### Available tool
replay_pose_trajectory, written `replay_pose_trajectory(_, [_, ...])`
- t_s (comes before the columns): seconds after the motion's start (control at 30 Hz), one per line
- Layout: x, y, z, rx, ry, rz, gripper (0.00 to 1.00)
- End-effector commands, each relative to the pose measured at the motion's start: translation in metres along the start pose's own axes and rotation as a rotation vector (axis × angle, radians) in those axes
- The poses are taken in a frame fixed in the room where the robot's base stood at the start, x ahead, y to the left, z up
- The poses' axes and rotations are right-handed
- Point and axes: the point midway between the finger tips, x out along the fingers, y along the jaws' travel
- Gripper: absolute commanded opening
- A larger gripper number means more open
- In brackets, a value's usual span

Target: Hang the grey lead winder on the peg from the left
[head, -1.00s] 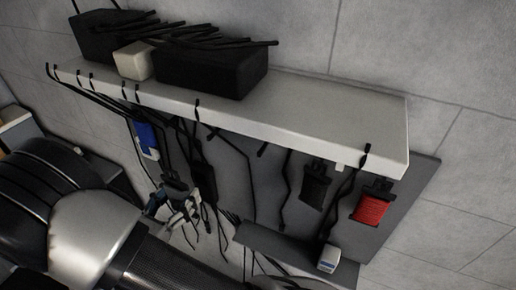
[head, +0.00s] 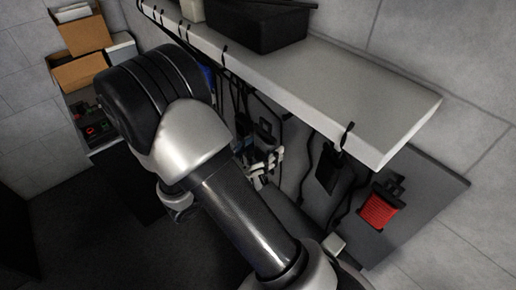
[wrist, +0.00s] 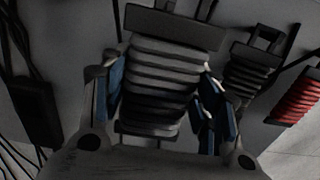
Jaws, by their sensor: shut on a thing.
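The grey lead winder (wrist: 165,75) fills the middle of the wrist view, its cord wound in bands between dark end plates. My gripper (wrist: 163,98) is shut on it, with blue-padded fingers at both sides. In the head view my gripper (head: 262,165) is under the shelf, in front of the panel, left of the hanging winders. A dark winder (wrist: 250,68) and a red winder (wrist: 300,97) are to the right of the held one; the red one also shows in the head view (head: 380,208). I cannot make out the free peg or contact with it.
A pale shelf (head: 330,95) juts out above the panel (head: 415,215), with cables hanging from its edge. A black box (head: 265,28) stands on it. In the wrist view a black adapter (wrist: 35,112) and cables hang left of my gripper. Cardboard boxes (head: 82,70) are at far left.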

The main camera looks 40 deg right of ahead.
Motion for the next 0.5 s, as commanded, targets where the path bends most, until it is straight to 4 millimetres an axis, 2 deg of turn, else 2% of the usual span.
replay_pose_trajectory(0.5, [0.030, 0.000, -0.003, 0.000, 0.000, 0.000, 0.26])
